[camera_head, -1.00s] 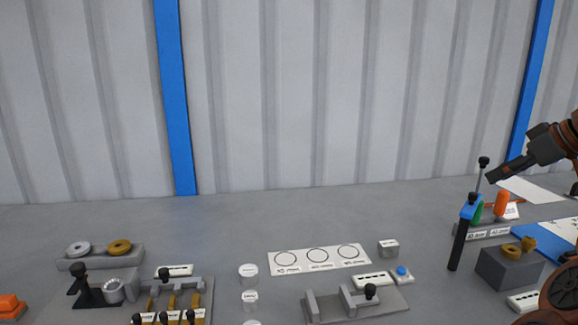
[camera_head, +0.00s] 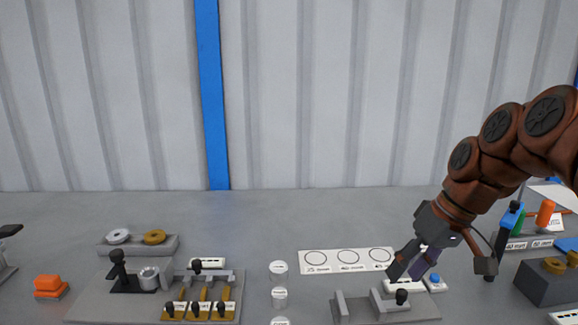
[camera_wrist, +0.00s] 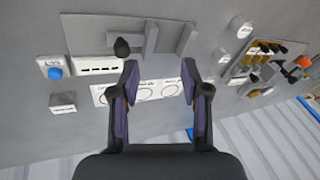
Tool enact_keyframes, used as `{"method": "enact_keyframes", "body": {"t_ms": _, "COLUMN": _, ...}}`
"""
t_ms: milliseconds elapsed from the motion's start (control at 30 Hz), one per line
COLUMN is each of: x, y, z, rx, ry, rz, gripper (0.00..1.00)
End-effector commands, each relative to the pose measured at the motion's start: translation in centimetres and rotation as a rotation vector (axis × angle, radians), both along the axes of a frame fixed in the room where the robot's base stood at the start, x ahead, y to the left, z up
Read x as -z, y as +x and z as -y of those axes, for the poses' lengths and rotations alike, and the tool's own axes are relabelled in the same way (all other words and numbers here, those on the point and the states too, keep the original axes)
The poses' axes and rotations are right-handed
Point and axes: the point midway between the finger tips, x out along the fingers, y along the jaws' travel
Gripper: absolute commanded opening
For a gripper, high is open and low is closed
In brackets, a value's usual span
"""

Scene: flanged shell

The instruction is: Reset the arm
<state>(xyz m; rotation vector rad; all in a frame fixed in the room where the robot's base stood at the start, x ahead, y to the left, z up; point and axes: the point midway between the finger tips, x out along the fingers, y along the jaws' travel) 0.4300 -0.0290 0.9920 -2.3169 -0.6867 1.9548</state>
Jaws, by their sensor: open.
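My gripper (camera_head: 413,262) is in the right part of the head view, at the end of my brown arm, pointing down and left. Its two dark fingers are apart with nothing between them. It appears over the area between the white card with three circles (camera_head: 322,270) and the grey fixture with a black knob (camera_head: 345,309). In the wrist view the open fingers (camera_wrist: 160,85) frame part of the card (camera_wrist: 112,97). The fixture (camera_wrist: 90,22) lies beyond the fingertips. My gripper covers the card's right end in the head view.
A blue button (camera_head: 435,278) sits right of my gripper. White round pieces (camera_head: 279,268) stand in a column left of the fixture. A station with several labelled levers (camera_head: 235,300) and a grey ring stand (camera_head: 108,245) are at left. A grey block (camera_head: 540,284) is at right.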

Motion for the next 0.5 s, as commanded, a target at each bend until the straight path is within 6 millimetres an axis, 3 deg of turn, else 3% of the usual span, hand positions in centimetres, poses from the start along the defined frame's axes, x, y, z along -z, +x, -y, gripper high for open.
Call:
{"method": "enact_keyframes", "body": {"t_ms": 200, "x": 4.6, "y": -5.7, "z": -3.2, "rx": 0.029, "ry": -0.079, "rz": -0.13, "gripper": 0.46}}
{"method": "enact_keyframes", "body": {"t_ms": 500, "x": 10.5, "y": -13.9, "z": -4.6, "rx": 0.104, "ry": -0.205, "rz": -0.276, "gripper": 0.46}}
